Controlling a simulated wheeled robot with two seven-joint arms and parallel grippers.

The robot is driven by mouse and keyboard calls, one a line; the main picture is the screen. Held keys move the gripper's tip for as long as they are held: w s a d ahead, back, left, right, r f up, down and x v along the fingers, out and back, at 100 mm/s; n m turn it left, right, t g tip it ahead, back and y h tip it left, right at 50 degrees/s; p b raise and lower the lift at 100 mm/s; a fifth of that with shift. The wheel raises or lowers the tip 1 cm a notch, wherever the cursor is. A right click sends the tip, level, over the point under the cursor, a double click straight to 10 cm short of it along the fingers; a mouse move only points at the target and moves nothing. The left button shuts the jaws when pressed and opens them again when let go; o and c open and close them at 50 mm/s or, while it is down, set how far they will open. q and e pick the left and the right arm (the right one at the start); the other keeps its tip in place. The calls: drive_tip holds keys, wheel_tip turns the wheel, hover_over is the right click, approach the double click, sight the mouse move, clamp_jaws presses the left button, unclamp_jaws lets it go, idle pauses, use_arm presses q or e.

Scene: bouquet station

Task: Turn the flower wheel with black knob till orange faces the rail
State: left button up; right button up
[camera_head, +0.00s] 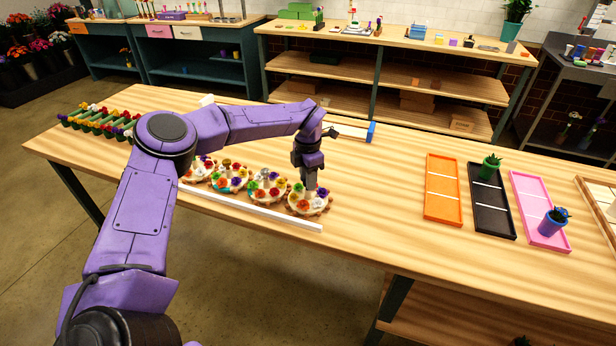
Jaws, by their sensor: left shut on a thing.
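Several round flower wheels stand in a row on the wooden table. The rightmost flower wheel (309,210) carries small red, orange and purple flowers around its rim. A purple flower shows at its far right side, and orange and red ones at its left and front. The white rail (250,208) runs along the near side of the wheels. My left gripper (311,187) points down over the middle of the rightmost wheel and is shut on its knob. The gripper hides the knob, so its colour cannot be seen. My right gripper is out of view.
The other flower wheels (229,187) sit close on the left. Green racks of colourful flowers (98,121) are at the far left. Orange (443,206), black (492,222) and pink (531,200) trays lie on the right. Table between wheels and trays is clear.

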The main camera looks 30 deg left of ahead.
use_arm(q)
drive_tip(key=shift+s+f+m, duration=0.1)
drive_tip(key=shift+m, duration=0.2)
drive_tip(key=o, duration=1.1)
drive_tip(key=shift+c, duration=0.2)
drive_tip(key=shift+r, duration=0.5)
wheel_tip(320, 180, up, 10)
drive_tip(key=b, duration=0.2)
drive_tip(key=shift+f, duration=0.2)
drive_tip(key=shift+a, duration=0.1)
